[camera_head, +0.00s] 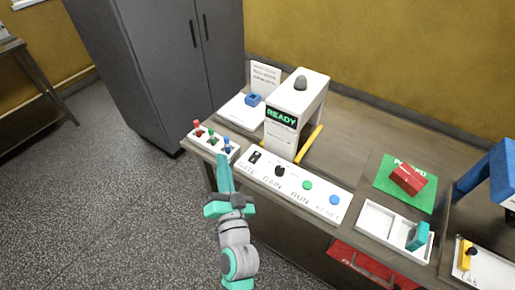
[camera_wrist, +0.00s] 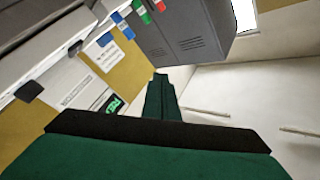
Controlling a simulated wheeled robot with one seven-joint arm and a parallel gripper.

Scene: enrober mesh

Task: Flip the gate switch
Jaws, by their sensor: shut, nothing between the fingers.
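The gate switch (camera_head: 256,157) is a small black rocker on a white plate at the left end of the white control panel (camera_head: 300,192), above the printed word GATE. My teal gripper (camera_head: 223,159) is shut and empty, its tip pointing up just left of the panel's left end. In the head view the tip is left of the switch and apart from it. In the wrist view my shut fingers (camera_wrist: 162,98) point away from the camera, with a dark small part, likely the switch (camera_wrist: 75,48), to their upper left.
The panel also has a black knob (camera_head: 280,171), a green button (camera_head: 308,185) and a blue button (camera_head: 334,200). The white machine (camera_head: 297,110) displays READY. A grey cabinet (camera_head: 165,60) stands behind left.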

